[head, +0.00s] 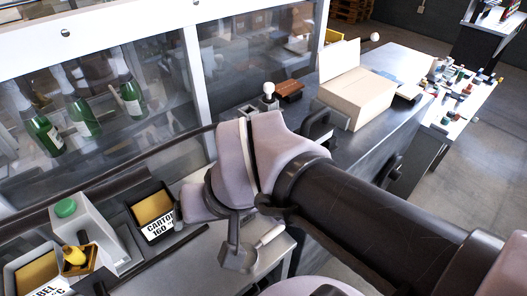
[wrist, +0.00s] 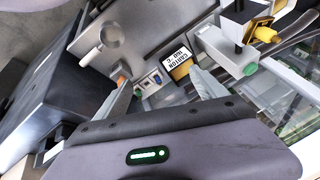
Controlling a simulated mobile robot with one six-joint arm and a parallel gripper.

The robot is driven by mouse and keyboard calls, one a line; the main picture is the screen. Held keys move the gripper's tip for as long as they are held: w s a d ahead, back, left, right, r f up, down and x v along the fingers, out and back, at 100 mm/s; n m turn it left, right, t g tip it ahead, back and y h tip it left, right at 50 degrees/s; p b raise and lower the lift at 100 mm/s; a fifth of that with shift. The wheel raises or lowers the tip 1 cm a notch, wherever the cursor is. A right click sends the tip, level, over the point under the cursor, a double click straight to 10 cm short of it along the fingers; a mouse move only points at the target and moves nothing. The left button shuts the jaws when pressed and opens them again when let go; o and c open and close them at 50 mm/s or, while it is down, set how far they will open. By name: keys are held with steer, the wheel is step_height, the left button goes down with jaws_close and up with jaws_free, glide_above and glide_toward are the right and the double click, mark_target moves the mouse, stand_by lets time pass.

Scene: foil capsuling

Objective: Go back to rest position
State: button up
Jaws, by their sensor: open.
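My gripper (wrist: 160,80) shows in the wrist view with its two grey fingers spread wide apart. It is open, and nothing shows between the fingers. Beyond the fingers lie a grey work surface and a small black-framed box with a yellow inside and a "CARTON 160" label (wrist: 178,64). In the head view my dark arm reaches in from the lower right to a pale wrist in the middle, above the bench. The fingers cannot be clearly made out there. The labelled box (head: 153,212) stands just left of my wrist in that view.
Several green bottles (head: 84,117) stand behind glass panels at the left. A grey box with a green button (head: 66,208) stands at the lower left. An open cardboard box (head: 357,97) sits on the dark bench beyond my arm. Small coloured items (head: 462,82) cover a side table at right.

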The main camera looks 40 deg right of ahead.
steer(key=shift+s+a+r+m, duration=0.15)
steer(key=shift+s+a, duration=0.25)
steer(key=shift+s, duration=0.2)
steer(key=shift+s+a+r+m, duration=0.15)
steer(key=shift+s+a, duration=0.2)
steer(key=shift+s, duration=0.2)
